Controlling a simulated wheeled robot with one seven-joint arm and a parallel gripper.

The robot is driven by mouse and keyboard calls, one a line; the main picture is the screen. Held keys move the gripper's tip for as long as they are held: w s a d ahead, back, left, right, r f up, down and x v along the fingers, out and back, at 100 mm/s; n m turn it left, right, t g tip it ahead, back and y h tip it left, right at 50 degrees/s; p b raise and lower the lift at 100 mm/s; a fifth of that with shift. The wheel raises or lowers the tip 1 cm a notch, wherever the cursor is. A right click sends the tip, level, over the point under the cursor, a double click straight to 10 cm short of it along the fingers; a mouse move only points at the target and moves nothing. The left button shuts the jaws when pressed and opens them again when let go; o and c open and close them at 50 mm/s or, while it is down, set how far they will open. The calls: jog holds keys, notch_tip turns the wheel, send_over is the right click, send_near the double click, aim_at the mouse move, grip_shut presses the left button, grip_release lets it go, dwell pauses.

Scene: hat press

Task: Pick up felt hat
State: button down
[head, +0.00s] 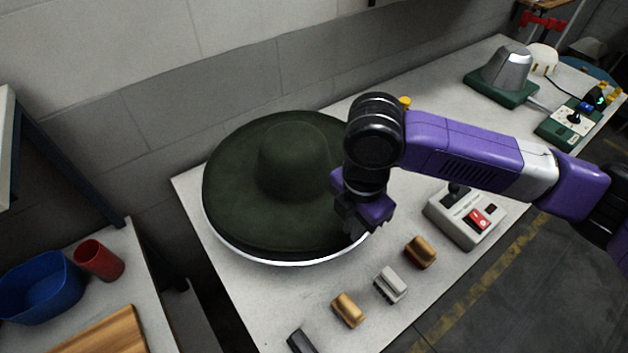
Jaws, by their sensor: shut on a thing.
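The felt hat (260,185) is dark green with a wide round brim and a domed crown. It lies crown up on a round base with a white rim (285,262) on the white table. My gripper (352,235) is at the right front edge of the brim, pointing down. It is shut on the brim there. The fingertips are dark and partly hidden by the purple gripper body and the brim.
A control box with a red switch (478,219) stands right of my gripper. Several brushes, including a brown one (420,251), lie along the table's front. A metal cone on a green base (507,72) stands at the far right. A wall runs close behind the hat.

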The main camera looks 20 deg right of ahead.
notch_tip(320, 180, up, 20)
jog(key=b, duration=0.1)
dwell(0.5)
jog(key=c, duration=2.2)
grip_release()
